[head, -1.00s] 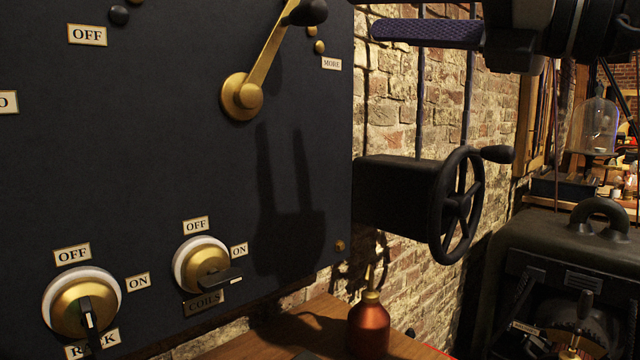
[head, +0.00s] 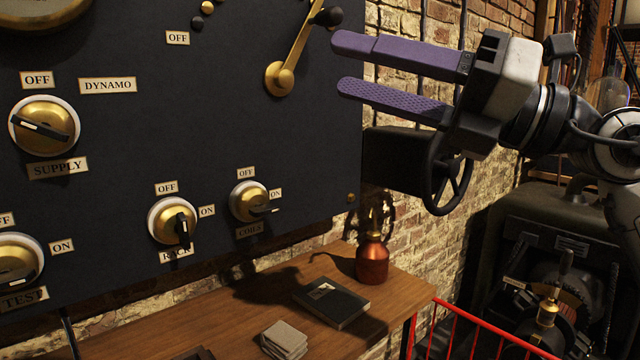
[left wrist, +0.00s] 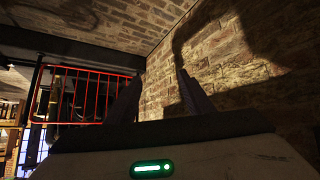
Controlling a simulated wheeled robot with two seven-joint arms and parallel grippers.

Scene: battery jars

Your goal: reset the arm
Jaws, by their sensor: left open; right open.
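My right gripper (head: 390,80) comes in from the right in the head view, in front of the brick wall and above the black handwheel. Its two purple fingers are apart and hold nothing. My left gripper (left wrist: 158,100) shows only in the left wrist view, its dark fingers apart with nothing between them, facing a brick wall. The black panel (head: 110,185) carries a brass lever (head: 290,55) and rotary switches: SUPPLY (head: 45,126), RACK (head: 172,221), COILS (head: 249,201) and TEST (head: 15,262). My right gripper is apart from the lever.
A wooden shelf (head: 240,310) below the panel holds a red oil can (head: 372,260), a dark book (head: 331,302) and a small pale stack (head: 284,340). A red railing (head: 490,325) and a dark machine (head: 535,225) stand at right.

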